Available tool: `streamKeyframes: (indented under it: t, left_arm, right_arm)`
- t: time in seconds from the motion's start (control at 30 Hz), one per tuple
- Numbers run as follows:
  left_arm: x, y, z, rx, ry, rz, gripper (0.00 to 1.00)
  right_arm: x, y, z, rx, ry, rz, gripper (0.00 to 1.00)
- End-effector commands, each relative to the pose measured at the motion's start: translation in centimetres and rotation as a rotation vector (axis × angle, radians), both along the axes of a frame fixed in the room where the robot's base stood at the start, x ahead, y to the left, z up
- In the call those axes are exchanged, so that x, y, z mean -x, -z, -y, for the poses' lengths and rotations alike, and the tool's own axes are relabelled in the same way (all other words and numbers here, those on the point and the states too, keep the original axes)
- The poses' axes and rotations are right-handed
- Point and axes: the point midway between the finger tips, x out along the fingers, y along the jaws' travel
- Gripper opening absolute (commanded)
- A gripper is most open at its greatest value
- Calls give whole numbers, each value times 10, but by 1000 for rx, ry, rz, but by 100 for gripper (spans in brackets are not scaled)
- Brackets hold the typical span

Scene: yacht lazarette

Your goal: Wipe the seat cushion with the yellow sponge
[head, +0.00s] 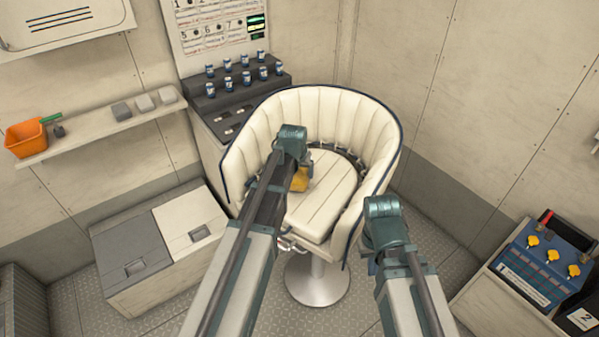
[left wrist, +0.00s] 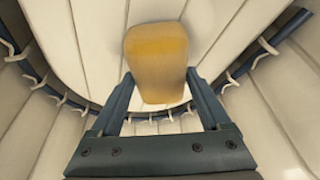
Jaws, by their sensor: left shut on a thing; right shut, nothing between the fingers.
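The yellow sponge (head: 300,182) is held by my left gripper (head: 303,170) over the rear left part of the cream seat cushion (head: 322,198). In the left wrist view the sponge (left wrist: 157,58) sits between the two fingers of the left gripper (left wrist: 157,88), with the cushion (left wrist: 98,42) behind it. I cannot tell whether the sponge touches the cushion. My right gripper (head: 385,225) is to the right of the chair's front edge, empty and shut; its fingers are mostly hidden by the arm.
The curved chair backrest (head: 325,108) wraps around the cushion, on a round pedestal (head: 318,283). A shelf (head: 100,125) holds an orange bucket (head: 25,138). A low locker (head: 160,250) stands left of the chair. A blue battery box (head: 538,262) is at right.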

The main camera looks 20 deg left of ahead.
Motion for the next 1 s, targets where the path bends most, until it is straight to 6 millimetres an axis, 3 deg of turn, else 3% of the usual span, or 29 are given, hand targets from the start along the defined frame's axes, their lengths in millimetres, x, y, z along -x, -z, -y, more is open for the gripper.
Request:
streamKeyframes:
  t: [0.03, 0.4, 0.83, 1.0]
  left_arm:
    - [0, -11, 0, 0, 0, 0, 35]
    - [0, -45, 0, 0, 0, 0, 35]
    - [0, -48, 0, 0, 0, 0, 35]
    - [0, -60, 0, 0, 0, 0, 35]
  right_arm:
    - [0, -11, 0, 0, 0, 0, 0]
    - [0, -45, 0, 0, 0, 0, 0]
    - [0, -48, 0, 0, 0, 0, 0]
    - [0, -60, 0, 0, 0, 0, 0]
